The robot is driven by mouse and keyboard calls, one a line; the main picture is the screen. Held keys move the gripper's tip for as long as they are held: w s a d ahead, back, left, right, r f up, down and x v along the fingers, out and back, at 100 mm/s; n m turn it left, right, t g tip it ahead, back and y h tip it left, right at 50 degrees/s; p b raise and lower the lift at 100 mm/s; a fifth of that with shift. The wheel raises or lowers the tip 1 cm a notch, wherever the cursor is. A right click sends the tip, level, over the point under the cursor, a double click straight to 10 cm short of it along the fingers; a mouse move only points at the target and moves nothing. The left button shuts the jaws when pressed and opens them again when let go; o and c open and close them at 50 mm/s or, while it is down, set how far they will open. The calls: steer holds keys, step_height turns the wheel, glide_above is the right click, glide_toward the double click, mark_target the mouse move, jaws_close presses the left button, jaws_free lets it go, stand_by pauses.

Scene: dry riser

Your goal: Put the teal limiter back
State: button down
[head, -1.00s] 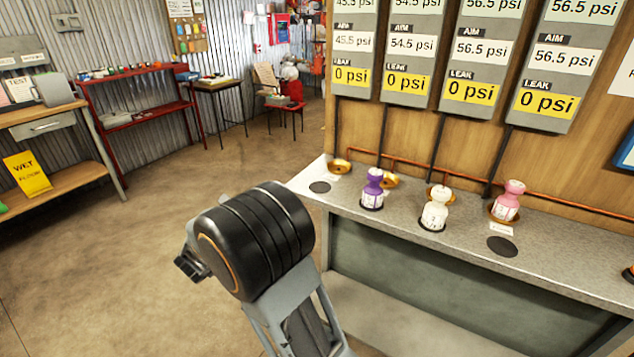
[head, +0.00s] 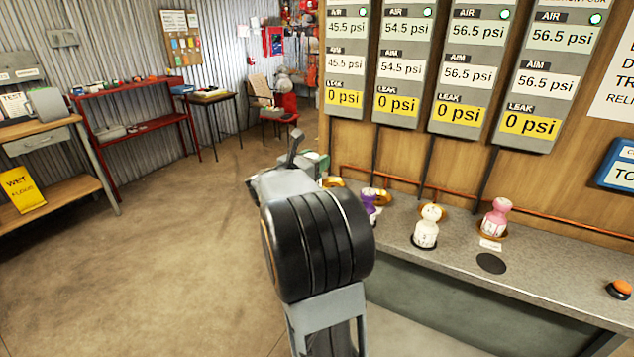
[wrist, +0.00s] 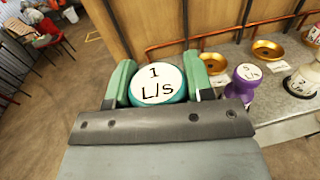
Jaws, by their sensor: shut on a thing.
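My gripper (wrist: 160,88) is shut on the teal limiter (wrist: 158,84), whose white top reads "1 L/s" in the wrist view. The limiter is held between the two green fingers, near the left end of the counter. In the head view my arm hides most of it. The purple limiter (wrist: 248,80) stands on the counter just right of my gripper, and the white limiter (head: 427,226) stands further right. The pink limiter (head: 497,217) sits at a brass seat at the right. An empty brass seat (wrist: 214,63) shows just right of the teal limiter, and another brass seat (wrist: 266,50) shows behind the purple one.
The grey counter (head: 560,278) runs along the wooden wall, with a copper pipe (head: 560,222) behind. A dark round pad (head: 491,263) is bare. An orange button (head: 620,288) is at the right. Four gauge panels above show 0 psi leak. Open floor (head: 150,270) lies left.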

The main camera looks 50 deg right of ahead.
steer(key=shift+w+d+f, duration=0.65)
steer(key=shift+d+f, duration=0.25)
steer(key=shift+f, duration=0.7)
steer(key=shift+w+d+f, duration=0.7)
steer(key=shift+d+f, duration=0.25)
steer(key=shift+f, duration=0.7)
steer(key=shift+w+d+f, duration=0.65)
steer(key=shift+d+f, duration=0.25)
steer(key=shift+f, duration=0.7)
steer(key=shift+f+b, duration=0.2)
steer(key=shift+b, duration=0.2)
steer(key=c, duration=0.5)
jaws_free()
